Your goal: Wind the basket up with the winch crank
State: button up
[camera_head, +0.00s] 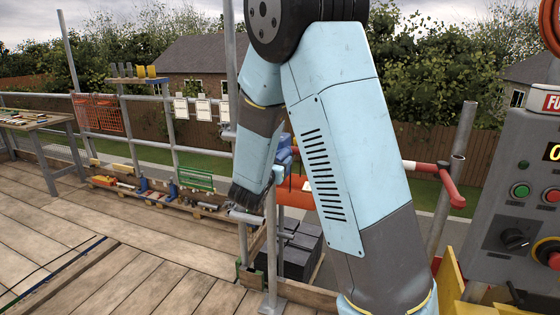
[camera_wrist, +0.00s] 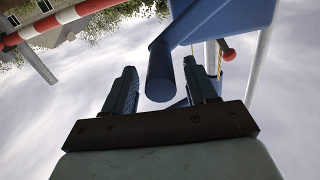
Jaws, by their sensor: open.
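My gripper (camera_wrist: 160,67) is open in the wrist view, its two dark fingers on either side of a dark blue cylinder (camera_wrist: 160,78). Gaps show between the cylinder and both fingers. The cylinder runs up beside a blue frame (camera_wrist: 225,20); I cannot tell if it is the crank's grip. A small red knob (camera_wrist: 228,55) is to the right of the fingers. In the head view my gripper (camera_head: 246,211) points down, left of the blue winch housing (camera_head: 283,152), which my arm partly hides. An orange piece (camera_head: 296,192) shows below the housing; whether it is the basket is unclear.
A control box (camera_head: 510,190) with green and red buttons is at the right. A red-and-white bar (camera_head: 440,172) juts out beside it. Dark stacked tiles (camera_head: 292,252) lie below the winch. A tool table (camera_head: 35,122) is far left. The plank deck (camera_head: 110,235) is mostly clear.

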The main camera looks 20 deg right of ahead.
jog(key=shift+w+d, duration=0.35)
jog(key=shift+w, duration=0.1)
jog(key=shift+c, duration=0.4)
grip_shut()
